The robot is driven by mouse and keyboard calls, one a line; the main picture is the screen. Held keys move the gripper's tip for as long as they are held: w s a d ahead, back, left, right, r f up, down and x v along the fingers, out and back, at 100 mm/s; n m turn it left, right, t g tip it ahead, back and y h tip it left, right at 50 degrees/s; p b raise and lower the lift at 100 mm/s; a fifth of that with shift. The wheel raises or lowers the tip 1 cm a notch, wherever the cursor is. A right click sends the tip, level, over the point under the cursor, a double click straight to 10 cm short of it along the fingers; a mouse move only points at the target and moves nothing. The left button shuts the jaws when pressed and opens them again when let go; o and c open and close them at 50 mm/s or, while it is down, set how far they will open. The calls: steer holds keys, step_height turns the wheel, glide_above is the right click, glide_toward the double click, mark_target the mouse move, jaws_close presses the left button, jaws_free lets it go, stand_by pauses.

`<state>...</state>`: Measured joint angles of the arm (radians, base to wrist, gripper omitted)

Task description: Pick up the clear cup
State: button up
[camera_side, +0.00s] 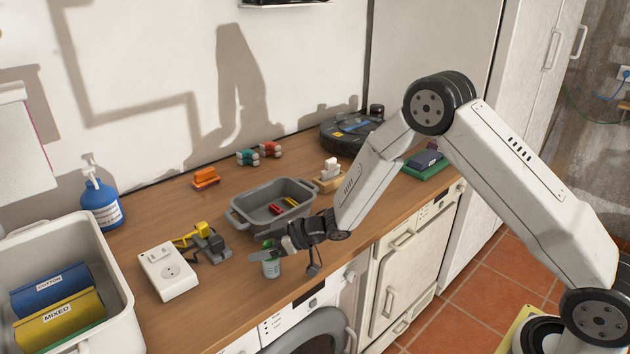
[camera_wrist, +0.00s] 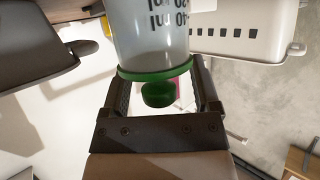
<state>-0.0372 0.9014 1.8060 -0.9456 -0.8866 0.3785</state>
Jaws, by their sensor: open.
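The clear cup (camera_side: 271,264) stands near the front edge of the wooden counter, with green showing on it. In the wrist view the clear cup (camera_wrist: 152,35) is translucent, with dark ml markings, a green rim and a green knob. My gripper (camera_side: 262,251) is at the cup in the side view and partly covers its top. In the wrist view my gripper (camera_wrist: 160,80) is open, with one finger on each side of the cup's green rim. I cannot tell whether either finger touches the cup.
A grey bin (camera_side: 240,220) with small red and yellow pieces sits just behind. A white socket box (camera_side: 168,272) and a yellow-and-grey toy (camera_side: 205,243) are to the left. A white basket (camera_side: 118,285) and a blue bottle (camera_side: 101,205) are farther left. The counter's front edge is close.

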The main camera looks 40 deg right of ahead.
jaws_close()
steer(key=shift+r, duration=0.1)
stand_by(0.5)
steer(key=shift+r, duration=1.1)
steer(key=s+d+r, duration=0.2)
steer(key=s+r, duration=0.8)
steer(key=s, duration=0.3)
steer(key=shift+s+d+r, duration=0.3)
steer(key=shift+s+d, duration=0.1)
